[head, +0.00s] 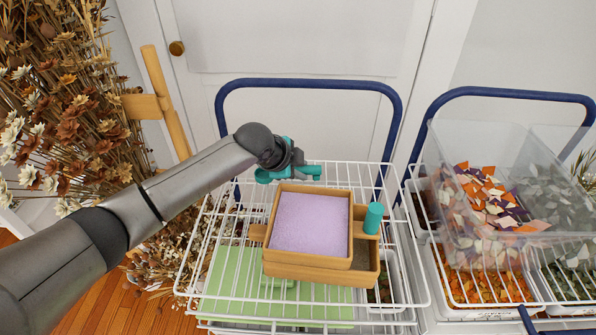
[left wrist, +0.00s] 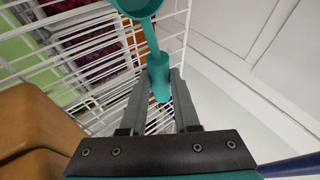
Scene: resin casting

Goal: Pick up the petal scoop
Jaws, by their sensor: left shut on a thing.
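The petal scoop (head: 268,176) is teal, with a round cup and a thin handle. In the head view it shows partly behind my left gripper (head: 297,165), above the back of the white wire rack. In the left wrist view the handle (left wrist: 154,50) runs between the two fingers of my left gripper (left wrist: 160,85), and the cup (left wrist: 137,5) is cut off by the top edge. The left gripper is shut on the scoop's handle. My right gripper is in neither view.
A blue cart handle (head: 310,84) rises behind. Clear petal bins (head: 440,150) stand right; dried flowers (head: 75,110) are left.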

